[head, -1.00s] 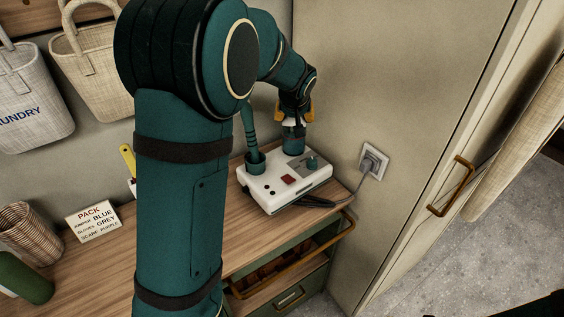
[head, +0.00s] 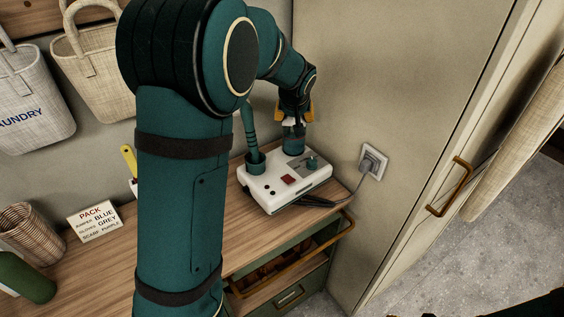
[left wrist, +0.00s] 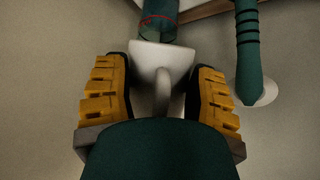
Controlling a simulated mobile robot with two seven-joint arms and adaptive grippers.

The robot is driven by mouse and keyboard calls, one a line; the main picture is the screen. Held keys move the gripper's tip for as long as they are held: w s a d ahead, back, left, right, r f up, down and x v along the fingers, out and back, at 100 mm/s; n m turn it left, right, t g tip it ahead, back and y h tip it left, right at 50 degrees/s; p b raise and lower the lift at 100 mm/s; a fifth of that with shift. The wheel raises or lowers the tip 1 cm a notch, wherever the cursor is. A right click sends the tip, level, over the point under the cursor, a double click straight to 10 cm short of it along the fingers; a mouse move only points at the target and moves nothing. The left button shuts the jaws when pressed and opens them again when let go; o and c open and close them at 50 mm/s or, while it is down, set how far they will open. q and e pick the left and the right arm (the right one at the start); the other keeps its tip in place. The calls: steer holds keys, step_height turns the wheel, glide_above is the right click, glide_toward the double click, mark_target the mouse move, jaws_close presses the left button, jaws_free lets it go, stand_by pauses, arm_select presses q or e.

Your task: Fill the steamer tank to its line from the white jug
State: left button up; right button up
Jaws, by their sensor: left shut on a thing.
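The steamer (head: 282,188) is a white box on the wooden bench top, with a dark green hose handle (head: 250,125) standing at its left. Its tank (head: 293,146) is a teal-tinted cylinder on the back of the box; a red line shows on it in the left wrist view (left wrist: 160,18). My left gripper (head: 294,112) is above the tank, its yellow fingers shut on the white jug (left wrist: 163,62) by its handle. The jug tilts, its mouth end over the tank. The water level is too small to read.
A wall socket (head: 374,161) with a grey cord is right of the steamer. A tall cabinet (head: 400,90) closes off the right side. An open drawer (head: 285,266) juts out below the bench. A packing card (head: 94,221) and wicker basket (head: 28,230) are at left.

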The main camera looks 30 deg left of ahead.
arm_select(q)
steer(key=shift+r+g+h+p, duration=0.5)
steer(key=shift+r+g+p, duration=0.45)
steer(key=shift+p, duration=1.7)
stand_by(5.3)
